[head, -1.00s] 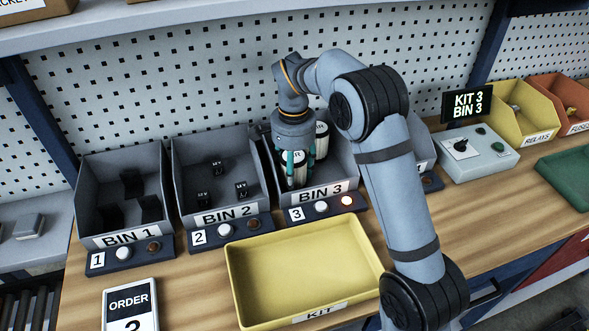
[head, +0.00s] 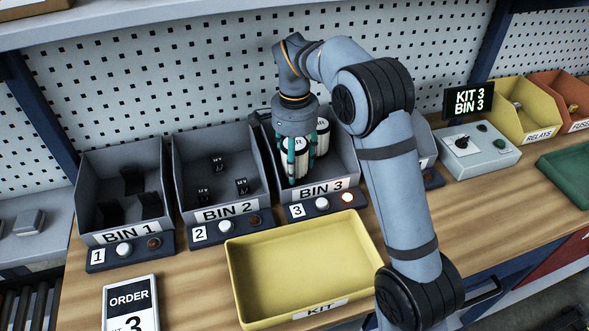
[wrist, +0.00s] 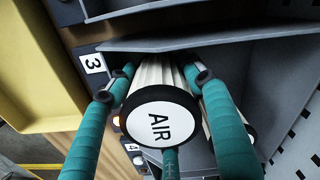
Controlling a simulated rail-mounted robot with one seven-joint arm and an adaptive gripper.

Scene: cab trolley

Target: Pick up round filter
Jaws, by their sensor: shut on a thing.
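A white round filter (head: 299,166) with a black end cap and pleated side stands upright in my gripper (head: 297,170). In the wrist view this filter (wrist: 160,122) shows a white end face marked AIR, with the teal fingers of my gripper (wrist: 160,100) around it. My gripper is shut on it, over bin 3 (head: 345,170). A second white filter (head: 322,138) is close behind, to the right, inside bin 3. In the wrist view that second filter (wrist: 236,112) is partly hidden by a finger. The held filter's bottom is near the bin's front wall; I cannot tell its clearance.
An empty yellow KIT tray (head: 245,290) lies in front of bin 3. Bin 2 (head: 190,165) and bin 1 (head: 92,175) stand to the left with black parts. A control box (head: 490,160) and display (head: 468,101) are to the right.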

